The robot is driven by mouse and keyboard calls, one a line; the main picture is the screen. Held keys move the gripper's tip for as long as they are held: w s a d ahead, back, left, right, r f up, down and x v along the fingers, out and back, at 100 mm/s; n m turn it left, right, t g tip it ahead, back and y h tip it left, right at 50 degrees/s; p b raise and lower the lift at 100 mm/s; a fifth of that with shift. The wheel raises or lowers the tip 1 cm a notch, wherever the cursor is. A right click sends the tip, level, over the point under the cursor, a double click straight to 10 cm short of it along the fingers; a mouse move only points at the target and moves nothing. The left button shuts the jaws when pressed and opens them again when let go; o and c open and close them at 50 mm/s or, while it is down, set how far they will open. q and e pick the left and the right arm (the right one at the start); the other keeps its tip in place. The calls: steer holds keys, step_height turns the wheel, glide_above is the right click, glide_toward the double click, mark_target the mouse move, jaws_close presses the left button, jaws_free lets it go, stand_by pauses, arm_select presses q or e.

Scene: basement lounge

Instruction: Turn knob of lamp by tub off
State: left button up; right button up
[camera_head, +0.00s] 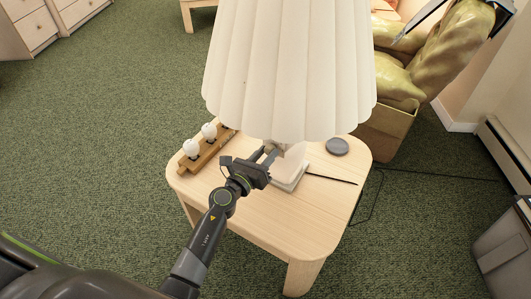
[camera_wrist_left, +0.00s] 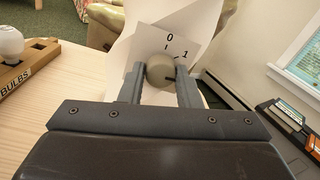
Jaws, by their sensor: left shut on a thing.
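The lamp stands on a light wooden side table (camera_head: 240,215); its pleated cream shade (camera_head: 288,70) hides much of its body in the head view. Its pale base (camera_head: 288,180) shows below the shade. In the left wrist view, a round grey-beige knob (camera_wrist_left: 160,70) sits on a pale plate marked 0 and 1. The 0 is above the knob and the 1 is to its upper right. My left gripper (camera_head: 268,154) is shut on the knob, one finger at each side. I cannot read the knob's pointer surely. My right gripper is not in view.
A wooden bulb rack (camera_head: 207,153) with white bulbs stands left of the lamp. A dark round disc (camera_head: 337,146) and a thin black stick (camera_head: 331,179) lie right of it. A green armchair (camera_head: 440,55) is behind; a grey tub (camera_head: 505,250) stands right.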

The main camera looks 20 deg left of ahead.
arm_select(q)
steer(key=n+p, duration=0.1)
steer(key=n, duration=0.3)
steer(key=shift+n, duration=0.4)
steer(key=n+p, duration=0.1)
steer(key=n, duration=0.2)
steer(key=shift+n, duration=0.4)
steer(key=n+p, duration=0.1)
steer(key=n, duration=0.2)
steer(key=shift+d+n+t+y, duration=0.1)
steer(key=shift+n+t+y, duration=0.2)
steer(key=shift+n, duration=0.1)
steer(key=n+p, duration=0.1)
steer(key=n, duration=0.3)
steer(key=shift+p, duration=0.3)
steer(key=shift+n, duration=0.5)
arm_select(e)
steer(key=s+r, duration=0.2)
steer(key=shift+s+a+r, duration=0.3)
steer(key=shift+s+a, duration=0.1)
arm_select(q)
steer(key=shift+n+y, duration=0.3)
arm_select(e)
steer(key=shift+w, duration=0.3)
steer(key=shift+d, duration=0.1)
arm_select(q)
steer(key=o, duration=0.9)
steer(key=shift+o, duration=0.4)
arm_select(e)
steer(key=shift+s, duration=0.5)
